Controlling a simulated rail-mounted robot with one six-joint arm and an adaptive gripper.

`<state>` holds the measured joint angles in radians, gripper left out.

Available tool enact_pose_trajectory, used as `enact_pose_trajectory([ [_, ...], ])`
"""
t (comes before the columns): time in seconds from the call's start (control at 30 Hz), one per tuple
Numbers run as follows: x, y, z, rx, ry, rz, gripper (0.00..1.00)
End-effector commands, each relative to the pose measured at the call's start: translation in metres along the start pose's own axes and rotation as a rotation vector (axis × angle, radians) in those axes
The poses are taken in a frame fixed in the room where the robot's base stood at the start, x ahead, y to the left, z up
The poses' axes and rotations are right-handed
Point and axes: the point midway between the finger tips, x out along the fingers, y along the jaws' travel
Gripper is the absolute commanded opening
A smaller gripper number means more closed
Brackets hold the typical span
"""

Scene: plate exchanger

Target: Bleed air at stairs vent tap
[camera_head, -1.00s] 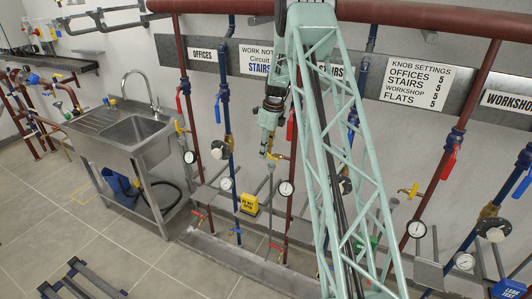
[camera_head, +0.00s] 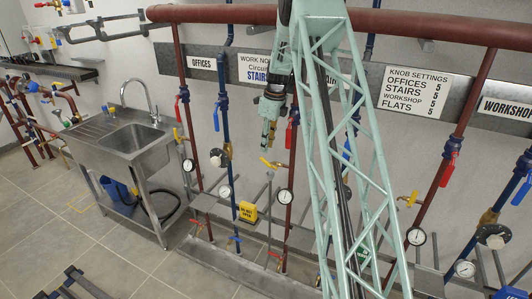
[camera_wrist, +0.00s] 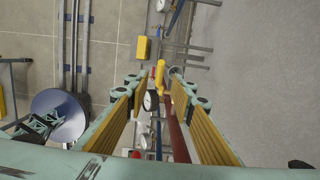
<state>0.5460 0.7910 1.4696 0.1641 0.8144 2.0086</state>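The stairs vent tap has a yellow handle (camera_head: 272,163) on a pipe branch below the signs in the head view. My gripper (camera_head: 267,142) points down just above it, with a small gap. In the wrist view the yellow handle (camera_wrist: 160,73) shows beyond my open gripper (camera_wrist: 155,86), in line with the space between its fingers. The fingers are well apart and nothing is between their pads. Contact with the handle does not show.
A round gauge (camera_head: 285,196) and a red pipe (camera_head: 290,172) are close to the tap. A sink (camera_head: 130,138) is at far left. My lattice arm hides part of the pipework on the right.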

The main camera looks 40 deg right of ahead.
Motion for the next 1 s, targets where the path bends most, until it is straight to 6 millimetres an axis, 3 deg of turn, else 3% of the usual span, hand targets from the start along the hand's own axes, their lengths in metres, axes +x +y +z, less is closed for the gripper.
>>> enact_pose_trajectory([
  [0.3,-0.029,0.0,0.0,0.0,0.0,0.0,0.23],
  [0.7,-0.033,0.0,0.0,0.0,0.0,0.001,0.23],
  [1.0,-0.022,0.005,-0.01,-0.037,0.03,0.014,0.0],
])
